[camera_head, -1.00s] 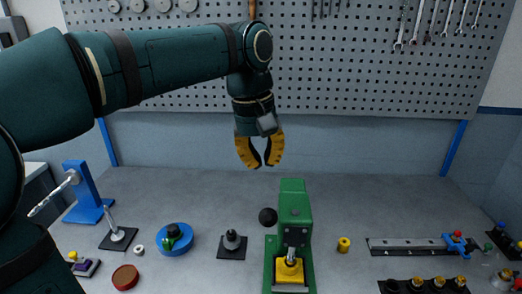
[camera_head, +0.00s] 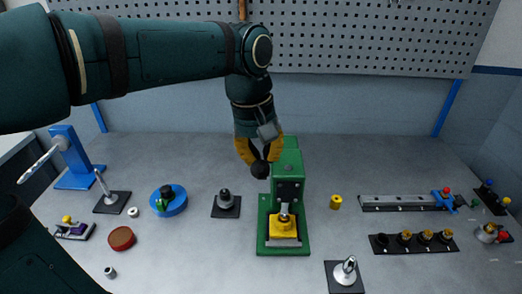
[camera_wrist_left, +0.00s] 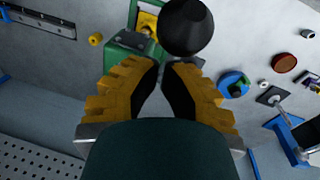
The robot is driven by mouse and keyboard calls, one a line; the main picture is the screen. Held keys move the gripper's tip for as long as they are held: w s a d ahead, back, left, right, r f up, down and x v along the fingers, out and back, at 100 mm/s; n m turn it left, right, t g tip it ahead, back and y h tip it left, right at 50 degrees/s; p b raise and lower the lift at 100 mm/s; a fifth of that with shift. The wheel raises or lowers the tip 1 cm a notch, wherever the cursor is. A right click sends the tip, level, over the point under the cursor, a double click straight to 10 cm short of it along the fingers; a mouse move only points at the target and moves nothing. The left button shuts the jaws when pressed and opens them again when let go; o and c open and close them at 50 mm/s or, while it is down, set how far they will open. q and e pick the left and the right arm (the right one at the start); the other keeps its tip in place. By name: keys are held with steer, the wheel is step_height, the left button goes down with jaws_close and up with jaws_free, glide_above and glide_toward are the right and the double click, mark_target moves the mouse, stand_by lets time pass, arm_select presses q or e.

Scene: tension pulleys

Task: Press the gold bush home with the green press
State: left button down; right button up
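The green press (camera_head: 289,180) stands in the middle of the bench. Its black ball knob (camera_head: 260,170) is at its left side. Under the ram is a yellow block (camera_head: 284,228) on the press base; I cannot make out a gold bush on it. My left gripper (camera_head: 259,163) points down at the knob with its yellow fingers apart. In the left wrist view, the knob (camera_wrist_left: 187,28) shows just past the fingertips (camera_wrist_left: 161,65), slightly to the right, and does not look gripped. My right gripper is in neither view.
A yellow cylinder (camera_head: 336,201) stands right of the press. A black tray with several gold-topped parts (camera_head: 413,242) and a rail (camera_head: 400,202) lie further right. Left are a dark stand (camera_head: 226,203), a blue disc (camera_head: 170,201) and a red disc (camera_head: 121,238). The pegboard wall is behind.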

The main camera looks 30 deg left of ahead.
arm_select(q)
steer(key=s+d+f+t+y+b, duration=0.2)
steer(key=s+f+t+b, duration=0.1)
steer(key=b, duration=0.6)
step_height(320, 180, down, 3)
steer(key=shift+s+d+r+b, duration=0.2)
steer(key=shift+s+d+b, duration=0.1)
steer(key=shift+s, duration=0.4)
steer(key=shift+r, duration=0.1)
stand_by(0.5)
